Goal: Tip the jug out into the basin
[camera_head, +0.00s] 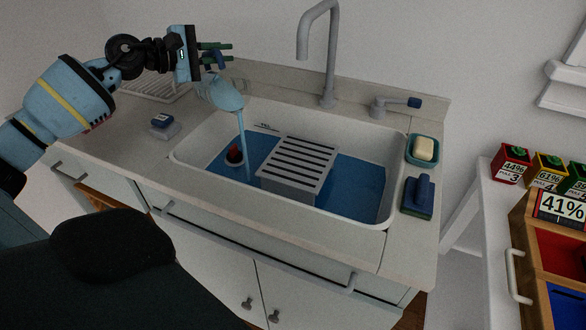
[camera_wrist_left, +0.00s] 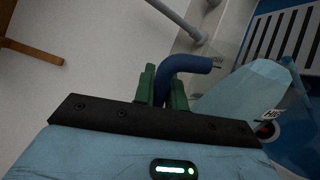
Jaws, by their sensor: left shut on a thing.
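My left gripper (camera_head: 216,55) is shut on the dark blue handle of the light blue jug (camera_head: 224,96). The jug is tilted above the left end of the basin (camera_head: 180,158), and a light blue stream falls from it into the basin. The basin is white and holds blue liquid. In the left wrist view my green fingers (camera_wrist_left: 162,88) are around the jug's handle, and the pale jug body (camera_wrist_left: 245,92) shows to the right with a partly hidden label. The inside of the jug is hidden. My right gripper is not in view.
A faucet (camera_head: 318,50) stands behind. A soap dish (camera_head: 423,149) and a blue-handled brush (camera_head: 418,196) lie on the right. A small blue item (camera_head: 162,121) sits left.

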